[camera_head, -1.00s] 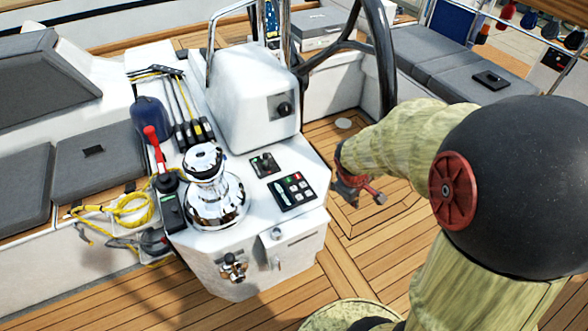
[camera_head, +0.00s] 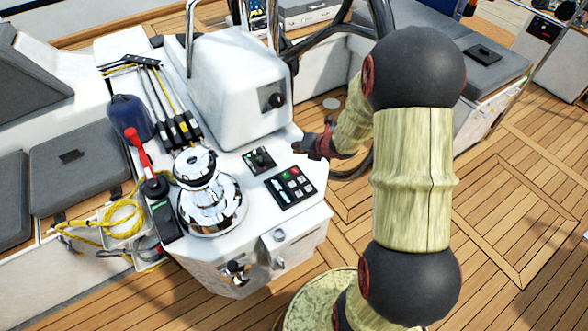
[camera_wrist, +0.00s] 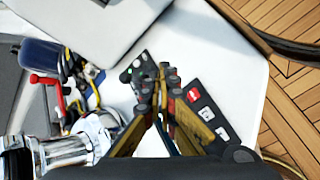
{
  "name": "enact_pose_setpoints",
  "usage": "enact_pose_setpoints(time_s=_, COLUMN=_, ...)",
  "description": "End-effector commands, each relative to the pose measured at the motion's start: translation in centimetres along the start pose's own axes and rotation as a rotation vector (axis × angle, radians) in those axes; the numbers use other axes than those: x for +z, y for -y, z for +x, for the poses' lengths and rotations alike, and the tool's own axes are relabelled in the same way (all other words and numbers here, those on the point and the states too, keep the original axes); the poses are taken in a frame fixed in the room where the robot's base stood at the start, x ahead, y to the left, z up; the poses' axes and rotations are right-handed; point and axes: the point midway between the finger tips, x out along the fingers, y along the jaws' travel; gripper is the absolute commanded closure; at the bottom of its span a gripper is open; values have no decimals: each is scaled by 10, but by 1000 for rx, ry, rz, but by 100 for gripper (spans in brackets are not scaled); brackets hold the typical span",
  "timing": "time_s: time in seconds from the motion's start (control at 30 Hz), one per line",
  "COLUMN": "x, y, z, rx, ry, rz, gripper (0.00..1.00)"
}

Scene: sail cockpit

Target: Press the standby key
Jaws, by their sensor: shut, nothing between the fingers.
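A black key panel (camera_head: 291,187) with a lit green display, a red key and several pale keys lies on the white console top, in front of the pedestal box. It also shows in the wrist view (camera_wrist: 207,112), partly hidden by my fingers, with a red key (camera_wrist: 193,95) in sight. I cannot read which key is marked standby. A smaller black control panel (camera_head: 259,160) sits just behind it. My gripper (camera_head: 303,148) is shut and empty, above the console's right edge, behind and right of the key panel. In the wrist view the gripper (camera_wrist: 165,90) covers part of both panels.
A chrome winch (camera_head: 208,195) stands left of the key panel. The white pedestal box (camera_head: 236,80) rises behind the panels, with the dark wheel behind my gripper. The deck to the right is open.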

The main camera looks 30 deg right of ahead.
Motion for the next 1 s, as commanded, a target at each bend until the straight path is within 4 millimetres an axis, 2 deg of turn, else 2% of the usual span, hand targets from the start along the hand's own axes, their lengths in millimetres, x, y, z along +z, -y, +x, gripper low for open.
enact_pose_setpoints(time_s=0.57, x=-2, y=3, z=3, rx=-3, ry=0, rz=-29, gripper=100)
enact_pose_setpoints(time_s=0.77, x=-10, y=11, z=14, rx=-3, ry=0, rz=-28, gripper=100)
enact_pose_setpoints(time_s=1.0, x=-26, y=28, z=36, rx=-4, ry=-2, rz=-27, gripper=100)
